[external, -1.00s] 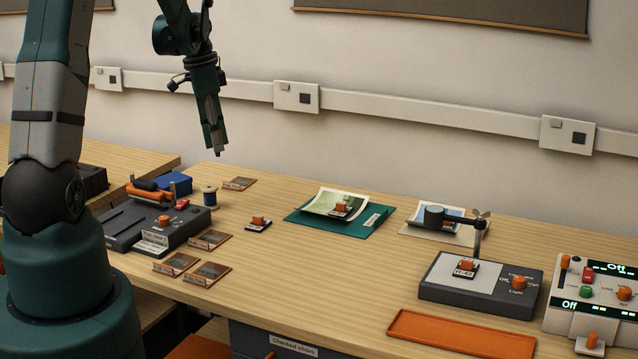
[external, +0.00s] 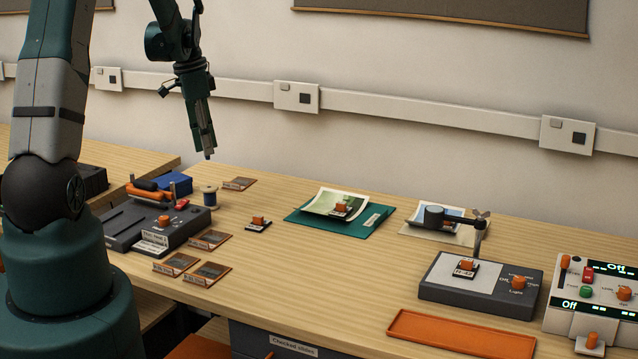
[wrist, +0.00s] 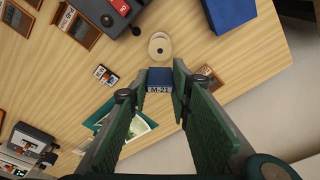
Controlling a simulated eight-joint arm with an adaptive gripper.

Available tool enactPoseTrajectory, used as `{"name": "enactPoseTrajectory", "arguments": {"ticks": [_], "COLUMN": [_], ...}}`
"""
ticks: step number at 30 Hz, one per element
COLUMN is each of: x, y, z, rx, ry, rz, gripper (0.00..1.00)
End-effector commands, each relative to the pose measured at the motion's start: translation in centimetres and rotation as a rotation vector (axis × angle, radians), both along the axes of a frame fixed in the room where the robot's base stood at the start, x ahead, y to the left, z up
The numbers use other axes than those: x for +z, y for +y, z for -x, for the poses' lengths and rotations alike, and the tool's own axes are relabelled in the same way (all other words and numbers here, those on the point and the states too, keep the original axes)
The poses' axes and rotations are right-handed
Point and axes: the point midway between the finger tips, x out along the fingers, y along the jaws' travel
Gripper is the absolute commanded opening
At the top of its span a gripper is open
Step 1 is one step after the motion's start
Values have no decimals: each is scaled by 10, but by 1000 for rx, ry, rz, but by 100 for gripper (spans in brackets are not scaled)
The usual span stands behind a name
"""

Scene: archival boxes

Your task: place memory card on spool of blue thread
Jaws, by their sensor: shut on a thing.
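My gripper (external: 206,150) hangs over the back of the table, shut on the memory card. The small dark-blue memory card (wrist: 160,80), with a pale label reading M-21, sits between the fingertips in the wrist view. The spool of blue thread (external: 209,196) stands upright on the table, below my gripper tip with a clear gap. In the wrist view its round pale top (wrist: 160,46) shows just above the card, with the card not covering its centre hole.
A grey device (external: 125,234) and a blue box (external: 175,183) stand left of the spool. A framed slide (external: 239,184) lies behind it to the right, and an orange-knobbed slide (external: 258,224) in front. A green folder (external: 372,222) lies farther right.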

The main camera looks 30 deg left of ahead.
Motion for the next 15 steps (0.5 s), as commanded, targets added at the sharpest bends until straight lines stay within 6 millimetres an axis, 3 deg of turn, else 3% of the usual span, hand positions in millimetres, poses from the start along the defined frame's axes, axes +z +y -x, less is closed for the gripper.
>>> {"name": "enactPoseTrajectory", "arguments": {"ticks": [7, 15], "x": [-32, -44], "y": [0, 0], "z": [0, 0], "rx": [0, 0], "ry": [0, 0], "rz": [0, 0], "gripper": [12, 12]}}
